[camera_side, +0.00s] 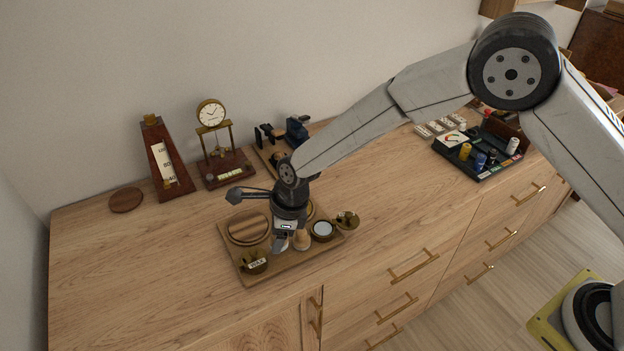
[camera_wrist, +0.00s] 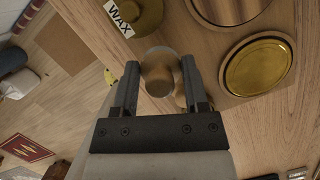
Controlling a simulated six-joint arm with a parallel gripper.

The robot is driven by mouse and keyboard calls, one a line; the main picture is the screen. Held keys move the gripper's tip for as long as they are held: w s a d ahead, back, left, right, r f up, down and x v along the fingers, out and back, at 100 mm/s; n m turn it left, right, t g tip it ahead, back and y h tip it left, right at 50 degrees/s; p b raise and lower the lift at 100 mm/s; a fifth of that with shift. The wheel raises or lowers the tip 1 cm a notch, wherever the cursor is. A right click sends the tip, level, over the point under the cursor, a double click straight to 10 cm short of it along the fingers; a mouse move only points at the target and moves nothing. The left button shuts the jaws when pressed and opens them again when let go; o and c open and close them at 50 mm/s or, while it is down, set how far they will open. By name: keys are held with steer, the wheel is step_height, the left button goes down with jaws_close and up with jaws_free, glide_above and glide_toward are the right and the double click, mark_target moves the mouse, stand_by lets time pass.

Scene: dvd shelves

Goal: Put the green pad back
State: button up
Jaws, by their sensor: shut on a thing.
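No green surface shows clearly in either view, so I cannot tell the green pad by colour. My gripper (camera_side: 289,228) is low over a wooden tray (camera_side: 236,266), pointing down. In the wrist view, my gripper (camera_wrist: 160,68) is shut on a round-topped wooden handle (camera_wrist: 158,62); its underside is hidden. A second wooden knob (camera_wrist: 181,99) is partly hidden by the right finger. In the side view, two pale wooden knobs (camera_side: 303,241) show just under the gripper. I cannot tell whether the held handle touches the tray.
A clock (camera_side: 211,114) and a metronome (camera_side: 166,160) stand behind.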

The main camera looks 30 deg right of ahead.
steer(key=shift+w+f, duration=0.1)
steer(key=shift+f, duration=1.55)
steer(key=shift+f, duration=0.1)
steer(key=o, duration=1.2)
steer(key=shift+o, duration=0.2)
steer(key=v, duration=1.2)
steer(key=shift+a, duration=0.1)
